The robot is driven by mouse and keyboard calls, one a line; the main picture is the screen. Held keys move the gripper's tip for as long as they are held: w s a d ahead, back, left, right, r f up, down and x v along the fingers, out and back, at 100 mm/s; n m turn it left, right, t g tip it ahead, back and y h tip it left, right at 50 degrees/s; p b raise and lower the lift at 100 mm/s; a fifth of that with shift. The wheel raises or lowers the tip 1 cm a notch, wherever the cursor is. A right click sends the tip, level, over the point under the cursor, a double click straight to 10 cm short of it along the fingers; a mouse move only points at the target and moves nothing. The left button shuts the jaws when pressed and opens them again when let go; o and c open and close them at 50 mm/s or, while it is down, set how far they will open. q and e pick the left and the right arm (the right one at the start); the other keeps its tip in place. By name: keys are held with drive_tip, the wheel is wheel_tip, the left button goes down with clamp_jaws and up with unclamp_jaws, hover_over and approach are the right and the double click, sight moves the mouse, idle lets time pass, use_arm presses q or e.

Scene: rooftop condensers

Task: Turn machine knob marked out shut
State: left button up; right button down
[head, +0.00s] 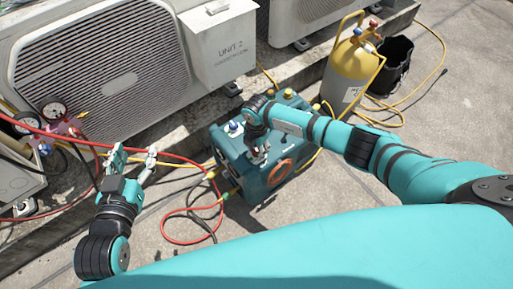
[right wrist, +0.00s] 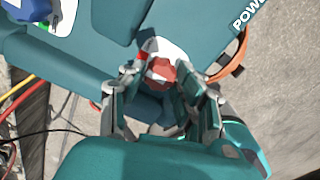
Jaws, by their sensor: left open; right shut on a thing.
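The machine (head: 232,175) is a teal box on the concrete, and part of its top shows in the right wrist view (right wrist: 90,60). My right gripper (head: 260,156) is down at its top front; in the right wrist view its fingers (right wrist: 163,82) are closed around a red knob (right wrist: 160,70) on a white patch. The gripper hides this knob in the head view. A blue knob (head: 233,127) stands at the machine's left. No "out" mark is legible. My left gripper (head: 133,156) is open and empty, in the air left of the machine.
Red and yellow hoses (head: 190,240) lie left of the machine. Gauges (head: 53,111) stand at far left. A yellow cylinder (head: 347,82) and black bucket (head: 396,62) stand back right. Condenser units (head: 120,80) line the back. An orange ring (head: 281,173) is on the machine's front.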

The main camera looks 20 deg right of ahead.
sight(257, 150)
drive_tip(key=c, duration=0.9)
unclamp_jaws()
drive_tip(key=shift+c, duration=0.2)
wheel_tip(257, 150, up, 12)
